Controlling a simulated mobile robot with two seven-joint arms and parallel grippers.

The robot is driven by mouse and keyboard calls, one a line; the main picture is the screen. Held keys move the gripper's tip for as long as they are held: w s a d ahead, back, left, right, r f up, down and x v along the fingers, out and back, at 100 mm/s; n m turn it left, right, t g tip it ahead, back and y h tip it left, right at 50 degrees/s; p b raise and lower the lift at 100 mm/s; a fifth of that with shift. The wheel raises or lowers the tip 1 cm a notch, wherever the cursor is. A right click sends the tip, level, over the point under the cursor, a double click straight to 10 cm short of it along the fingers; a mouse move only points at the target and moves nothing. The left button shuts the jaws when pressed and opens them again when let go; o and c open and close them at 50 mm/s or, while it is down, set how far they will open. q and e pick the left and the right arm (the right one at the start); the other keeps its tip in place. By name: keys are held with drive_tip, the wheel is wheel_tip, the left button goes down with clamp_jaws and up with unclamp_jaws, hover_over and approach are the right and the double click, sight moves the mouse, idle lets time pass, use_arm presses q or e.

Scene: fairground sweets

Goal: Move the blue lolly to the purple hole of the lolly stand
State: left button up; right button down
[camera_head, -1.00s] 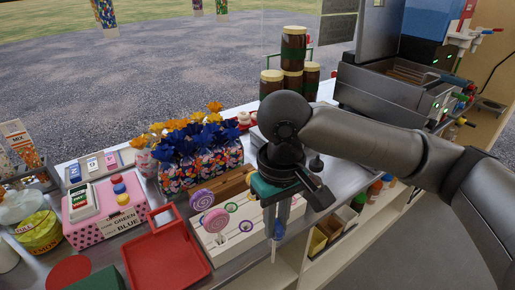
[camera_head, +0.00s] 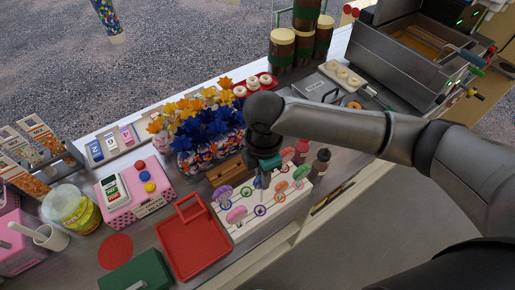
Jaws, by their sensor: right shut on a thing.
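The white lolly stand (camera_head: 242,231) lies on the metal counter, with coloured rings around its holes. A purple lolly (camera_head: 222,193) and a pink lolly (camera_head: 236,215) stand at its left. Red, green and orange lollies (camera_head: 281,187) stand at its right. My right gripper (camera_head: 266,176) is over the middle of the stand, pointing down and shut on the blue lolly, of which only a little bluish part shows below the fingers. Whether its stick touches a hole is hidden. I cannot tell for certain which ring is the purple one. My left gripper is out of view.
A red tray (camera_head: 191,246) lies left of the stand. Behind are sweet bags with blue and yellow ties (camera_head: 207,135) and a wooden block (camera_head: 226,171). A pink till box (camera_head: 138,194) is further left.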

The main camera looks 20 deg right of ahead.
drive_tip(key=shift+w+a+r+n+p, duration=0.2)
drive_tip(key=shift+n+p, duration=0.1)
drive_tip(key=shift+n, duration=0.3)
drive_tip(key=shift+s+f, duration=0.1)
drive_tip(key=shift+f, duration=0.85)
wheel_tip(320, 180, down, 4)
drive_tip(key=shift+d+r+b, duration=0.1)
drive_tip(key=shift+b, duration=1.15)
drive_tip(key=shift+f+b, duration=0.35)
drive_tip(key=shift+b, duration=0.15)
drive_tip(key=shift+f, duration=0.1)
drive_tip(key=shift+f, duration=0.45)
